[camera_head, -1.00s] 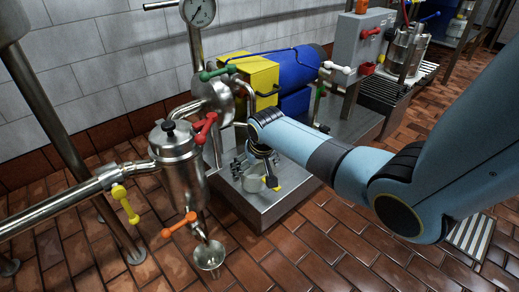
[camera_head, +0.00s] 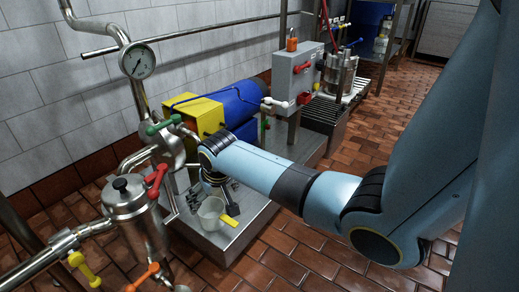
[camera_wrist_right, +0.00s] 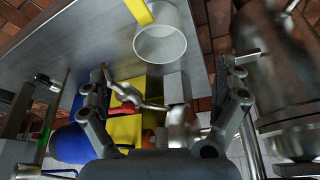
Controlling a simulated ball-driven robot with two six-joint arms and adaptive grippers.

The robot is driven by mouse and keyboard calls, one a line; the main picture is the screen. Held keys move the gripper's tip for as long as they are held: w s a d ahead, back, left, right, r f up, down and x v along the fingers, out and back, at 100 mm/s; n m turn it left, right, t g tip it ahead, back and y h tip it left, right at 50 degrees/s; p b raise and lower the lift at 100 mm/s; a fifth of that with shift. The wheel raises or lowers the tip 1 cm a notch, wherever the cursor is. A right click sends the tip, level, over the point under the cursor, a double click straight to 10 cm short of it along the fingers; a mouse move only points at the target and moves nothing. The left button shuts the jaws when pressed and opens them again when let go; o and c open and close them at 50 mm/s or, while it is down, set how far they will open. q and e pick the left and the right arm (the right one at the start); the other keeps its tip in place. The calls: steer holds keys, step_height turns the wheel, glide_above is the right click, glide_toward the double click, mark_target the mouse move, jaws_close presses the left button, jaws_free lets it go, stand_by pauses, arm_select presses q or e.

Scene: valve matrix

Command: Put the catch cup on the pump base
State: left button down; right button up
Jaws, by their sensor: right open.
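The catch cup (camera_head: 211,213) is a pale grey cup with a yellow handle. It stands upright on the steel pump base (camera_head: 248,230), near its front. In the right wrist view the cup (camera_wrist_right: 160,45) shows its open mouth, just beyond my fingertips, and the base (camera_wrist_right: 60,40) lies behind it. My right gripper (camera_head: 222,194) is just above and beside the cup. Its fingers are spread in the wrist view (camera_wrist_right: 165,72), with nothing between the tips. Part of it is hidden by my arm in the head view. My left gripper is not in view.
A steel vessel (camera_head: 133,215) with red, orange and yellow valve handles stands left of the base. The yellow and blue pump (camera_head: 225,108) is behind the cup. A grey control box (camera_head: 298,72) stands farther back. The tiled floor at right is clear.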

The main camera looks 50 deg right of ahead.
steer(key=s+a+r+n, duration=0.1)
steer(key=s+a+r, duration=0.1)
steer(key=s, duration=0.8)
steer(key=s+a+r+n+g, duration=0.1)
steer(key=s+a+r+n, duration=0.1)
steer(key=s, duration=0.9)
steer(key=s+a+r+n+y, duration=0.1)
steer(key=s+a+r, duration=0.2)
steer(key=s, duration=0.7)
steer(key=shift+s+a+n+g, duration=0.3)
steer(key=shift+s+a, duration=0.1)
steer(key=shift+a, duration=0.05)
